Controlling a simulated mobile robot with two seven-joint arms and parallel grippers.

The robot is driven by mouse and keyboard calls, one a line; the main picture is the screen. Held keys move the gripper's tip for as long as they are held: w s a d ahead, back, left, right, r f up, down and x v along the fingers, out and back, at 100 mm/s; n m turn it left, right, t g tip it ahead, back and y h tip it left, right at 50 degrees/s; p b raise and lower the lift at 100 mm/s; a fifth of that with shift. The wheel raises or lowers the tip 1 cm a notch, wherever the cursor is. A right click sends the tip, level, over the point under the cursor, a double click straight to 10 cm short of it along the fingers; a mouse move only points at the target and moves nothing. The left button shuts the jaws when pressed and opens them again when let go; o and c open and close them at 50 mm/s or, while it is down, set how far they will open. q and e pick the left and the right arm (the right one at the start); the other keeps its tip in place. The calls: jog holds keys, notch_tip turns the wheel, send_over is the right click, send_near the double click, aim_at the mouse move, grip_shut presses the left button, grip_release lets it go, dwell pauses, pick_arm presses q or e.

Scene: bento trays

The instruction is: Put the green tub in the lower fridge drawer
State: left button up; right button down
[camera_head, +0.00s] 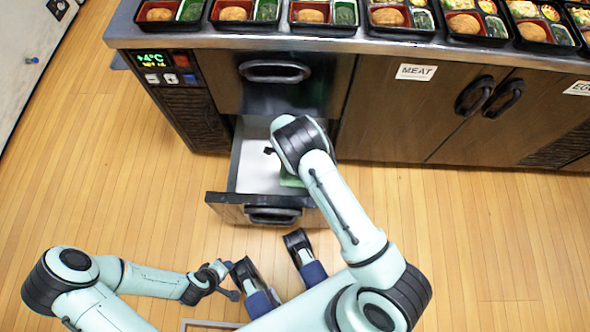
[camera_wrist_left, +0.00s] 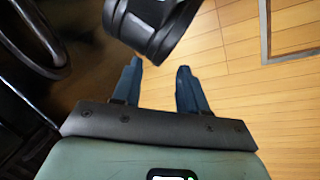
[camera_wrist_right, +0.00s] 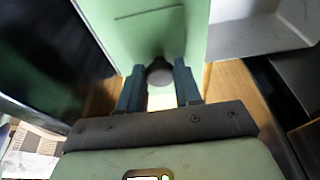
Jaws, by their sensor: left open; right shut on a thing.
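The green tub (camera_head: 291,180) shows in part at the right side of the open lower fridge drawer (camera_head: 248,165); my right arm hides most of it. In the right wrist view the tub (camera_wrist_right: 150,22) fills the upper middle, beside the drawer's pale inside (camera_wrist_right: 262,35). My right gripper (camera_wrist_right: 158,76) is shut on the tub's round dark knob (camera_wrist_right: 160,71). I cannot tell whether the tub touches the drawer floor. My left gripper (camera_head: 270,256) is open and empty in front of the drawer; its fingers also show in the left wrist view (camera_wrist_left: 160,65).
The upper drawer (camera_head: 275,72) is shut above the open one. Cupboard doors marked MEAT (camera_head: 416,72) stand to the right. Several bento trays (camera_head: 325,13) line the counter top. The wooden floor (camera_head: 480,250) at right is clear.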

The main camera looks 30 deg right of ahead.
notch_tip(320, 180, down, 10)
jog(key=shift+f+b, duration=0.1)
jog(key=shift+b, duration=1.1)
jog(key=shift+f, duration=0.7)
pick_arm(q)
notch_tip(320, 180, down, 6)
jog(key=w+a+b, duration=0.1)
jog(key=w+a, duration=0.1)
jog(key=a, duration=0.1)
jog(key=shift+n+y, duration=0.3)
pick_arm(e)
jog(key=shift+f, duration=1.7)
pick_arm(q)
jog(key=shift+b, duration=0.3)
pick_arm(e)
jog(key=c, duration=0.8)
grip_release()
pick_arm(q)
jog(key=shift+s, duration=0.1)
